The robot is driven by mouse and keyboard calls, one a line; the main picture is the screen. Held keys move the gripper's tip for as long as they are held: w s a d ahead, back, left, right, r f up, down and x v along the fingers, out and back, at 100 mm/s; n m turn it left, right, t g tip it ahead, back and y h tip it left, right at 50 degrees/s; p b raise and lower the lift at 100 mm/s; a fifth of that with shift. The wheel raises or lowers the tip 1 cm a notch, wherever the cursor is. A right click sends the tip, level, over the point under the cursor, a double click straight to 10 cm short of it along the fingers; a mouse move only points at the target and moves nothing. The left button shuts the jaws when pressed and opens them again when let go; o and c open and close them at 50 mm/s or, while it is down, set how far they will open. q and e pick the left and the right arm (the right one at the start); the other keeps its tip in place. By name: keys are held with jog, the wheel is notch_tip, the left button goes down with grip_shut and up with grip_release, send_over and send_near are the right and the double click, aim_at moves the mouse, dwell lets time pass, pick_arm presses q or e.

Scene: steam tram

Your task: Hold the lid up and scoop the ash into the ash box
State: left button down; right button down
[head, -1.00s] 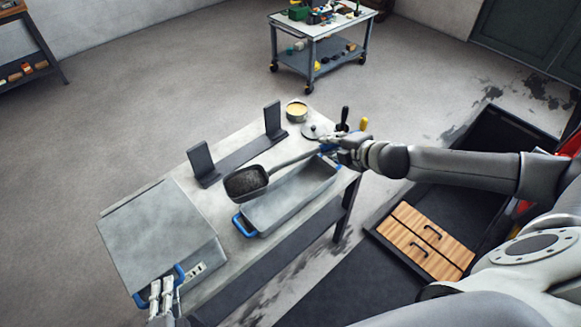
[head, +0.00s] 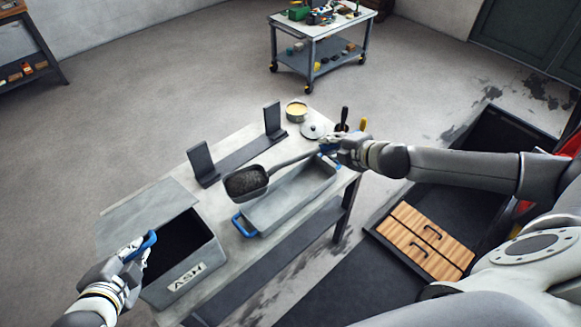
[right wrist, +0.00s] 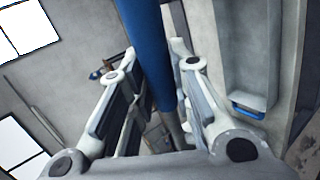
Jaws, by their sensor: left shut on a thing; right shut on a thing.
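The grey ash box (head: 186,272), labelled ASH, stands at the near left end of the workbench, its dark inside showing. Its grey lid (head: 140,210) is raised and tilted back. My left gripper (head: 140,251) is shut on the lid's blue handle (head: 149,242). My right gripper (head: 336,146) is shut on the scoop's blue handle, which also shows between the fingers in the right wrist view (right wrist: 149,45). The scoop (head: 246,181) holds dark, grainy ash (head: 245,179) and hangs above the left part of a long grey tray (head: 262,226) with blue handles.
A black stand with two uprights (head: 202,163) is behind the tray. A round tin (head: 296,111), a white lid (head: 313,130) and tools (head: 343,117) are at the bench's far end.

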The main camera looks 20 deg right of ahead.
aim_at(258, 190)
jog(key=shift+w, duration=0.1)
pick_arm(q)
jog(key=w+a+r+g, duration=0.1)
jog(key=w+a+r, duration=0.1)
jog(key=w+r, duration=0.4)
jog(key=w+a+r, duration=0.2)
jog(key=w+r, duration=0.5)
jog(key=w, duration=0.2)
jog(key=shift+a+r+g, duration=0.25)
jog(key=shift+a+g, duration=0.15)
pick_arm(e)
jog(key=shift+w, duration=0.1)
jog(key=shift+a, duration=0.1)
jog(key=s+a+f+m+h, duration=0.1)
jog(key=s+a, duration=0.4)
jog(key=a, duration=0.7)
jog(key=s+a+f+m+h, duration=0.15)
jog(key=s+a, duration=0.45)
jog(key=a, duration=0.6)
jog(key=w+d+r+m+g+y, duration=0.1)
jog(key=w+g, duration=0.5)
jog(key=g, duration=1.2)
jog(key=shift+w+d+m+y, duration=0.35)
jog(key=shift+m+y, duration=0.3)
jog(key=shift+y, duration=0.7)
jog(key=shift+w+g, duration=0.15)
jog(key=shift+g, duration=0.25)
